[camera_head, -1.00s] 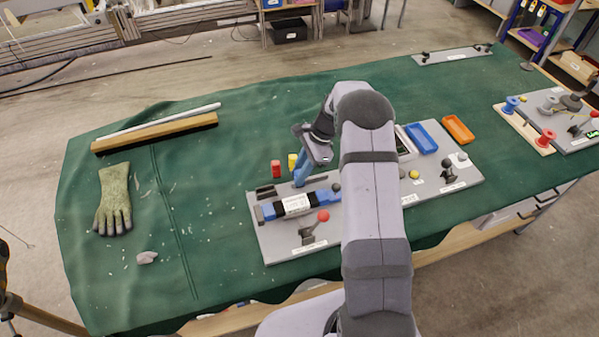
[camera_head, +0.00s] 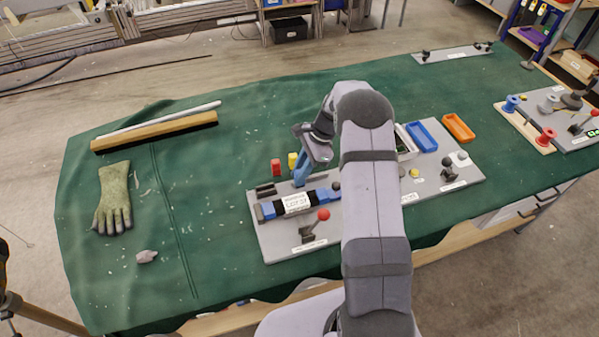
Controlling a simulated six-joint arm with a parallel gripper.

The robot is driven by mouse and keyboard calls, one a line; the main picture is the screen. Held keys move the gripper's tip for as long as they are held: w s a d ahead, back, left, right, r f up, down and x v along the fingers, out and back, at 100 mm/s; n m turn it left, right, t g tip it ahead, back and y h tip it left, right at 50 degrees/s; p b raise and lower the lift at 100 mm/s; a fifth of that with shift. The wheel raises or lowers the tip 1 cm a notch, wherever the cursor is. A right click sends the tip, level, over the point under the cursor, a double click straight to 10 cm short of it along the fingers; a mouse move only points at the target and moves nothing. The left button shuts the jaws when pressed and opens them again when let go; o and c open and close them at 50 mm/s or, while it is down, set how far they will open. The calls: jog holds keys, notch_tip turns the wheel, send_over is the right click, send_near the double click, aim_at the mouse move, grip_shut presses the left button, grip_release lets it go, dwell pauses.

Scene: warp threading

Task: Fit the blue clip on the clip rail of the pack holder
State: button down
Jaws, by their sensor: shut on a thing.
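My gripper (camera_head: 302,178) points down at the back edge of the pack holder (camera_head: 268,211). A blue piece (camera_head: 302,165), which I take to be the blue clip, shows at its end. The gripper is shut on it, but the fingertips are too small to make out. The pack holder is blue and carries a black pack with a white label (camera_head: 296,203). The blue piece is just behind the pack; whether it touches the holder or its rail cannot be told. I cannot clearly make out the clip rail.
A red clip (camera_head: 276,167) and a yellow clip (camera_head: 292,160) stand just behind the grey board (camera_head: 275,246). A red-knobbed lever (camera_head: 323,214) stands in front of the pack. Blue (camera_head: 421,137) and orange (camera_head: 459,127) trays lie right. A glove (camera_head: 114,198) lies left.

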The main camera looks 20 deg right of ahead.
jog(key=shift+f, duration=0.1)
jog(key=c, duration=1.2)
grip_release()
jog(key=shift+r+p, duration=2.75)
jog(key=shift+r, duration=0.8)
